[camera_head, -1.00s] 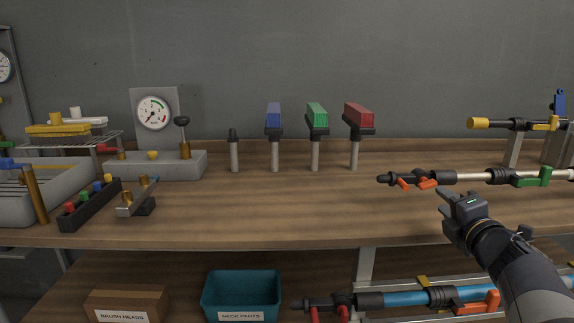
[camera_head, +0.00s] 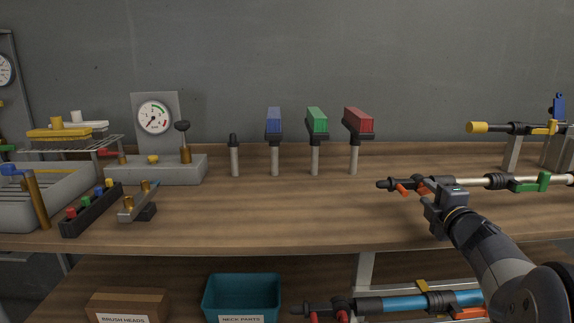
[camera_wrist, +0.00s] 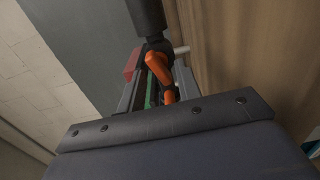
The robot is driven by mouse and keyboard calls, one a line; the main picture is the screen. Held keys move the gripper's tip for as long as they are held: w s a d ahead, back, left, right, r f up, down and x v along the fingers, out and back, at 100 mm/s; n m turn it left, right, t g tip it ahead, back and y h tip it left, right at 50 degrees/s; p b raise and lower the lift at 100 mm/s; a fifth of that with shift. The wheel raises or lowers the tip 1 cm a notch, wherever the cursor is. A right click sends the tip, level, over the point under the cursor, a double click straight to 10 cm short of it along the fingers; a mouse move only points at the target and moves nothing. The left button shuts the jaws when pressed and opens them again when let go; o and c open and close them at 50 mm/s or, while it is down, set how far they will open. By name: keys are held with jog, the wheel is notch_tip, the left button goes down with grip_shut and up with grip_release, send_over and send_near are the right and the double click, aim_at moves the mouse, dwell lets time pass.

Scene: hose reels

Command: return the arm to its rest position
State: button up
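My gripper (camera_head: 432,196) is over the right part of the bench, at the left end of a pale wand (camera_head: 465,180). The wand has a black nozzle end (camera_head: 388,184), orange levers (camera_head: 404,189) and a green lever (camera_head: 543,181). In the wrist view my gripper's two grey fingers (camera_wrist: 157,92) stand apart, with a gap between them. An orange lever (camera_wrist: 159,70) shows at that gap, below a black tube (camera_wrist: 148,18). I cannot tell whether the fingers touch the lever. My arm comes in from the lower right.
Blue (camera_head: 273,121), green (camera_head: 317,121) and red (camera_head: 358,121) brush heads stand on posts at the middle. A gauge unit (camera_head: 154,118) is left. A yellow-ended wand (camera_head: 477,127) lies behind. A teal bin (camera_head: 242,293) and blue hose wand (camera_head: 400,303) are below. The middle front bench is clear.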

jog(key=m+p, duration=0.1)
jog(key=m, duration=0.1)
jog(key=m+p, duration=0.3)
jog(key=m, duration=0.1)
jog(key=shift+r+p, duration=0.3)
jog(key=shift+p, duration=0.1)
jog(key=shift+f+m+p, duration=0.15)
jog(key=shift+m+p, duration=0.35)
jog(key=shift+m, duration=0.4)
